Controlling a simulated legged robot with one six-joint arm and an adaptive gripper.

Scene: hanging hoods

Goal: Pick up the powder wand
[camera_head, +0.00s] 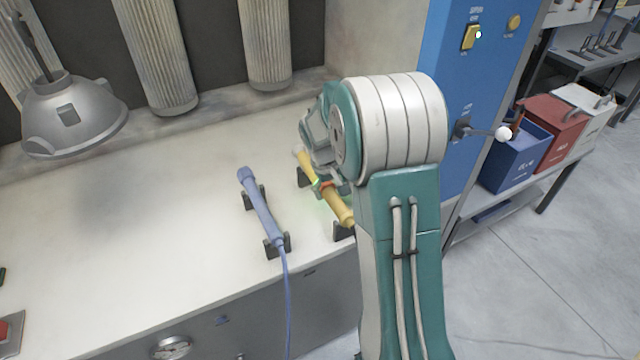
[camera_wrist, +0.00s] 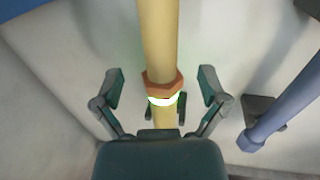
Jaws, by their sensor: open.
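A yellow wand (camera_head: 338,207) with an orange collar rests across dark cradles on the white bench; no label shows which wand is the powder one. In the wrist view the yellow wand (camera_wrist: 158,38) runs between the spread fingers of my gripper (camera_wrist: 160,80), with its orange collar and a bright white ring near the fingertips. My gripper is open, with a gap on each side of the wand. In the head view my arm hides most of the gripper and part of the wand. A blue wand (camera_head: 260,207) with a blue cable lies in black cradles to the left.
The blue wand (camera_wrist: 290,108) also shows at the right of the wrist view. A grey hood (camera_head: 72,112) hangs at the left, near ribbed ducts (camera_head: 157,55). A blue panel (camera_head: 460,100) with a white-knobbed lever stands to the right.

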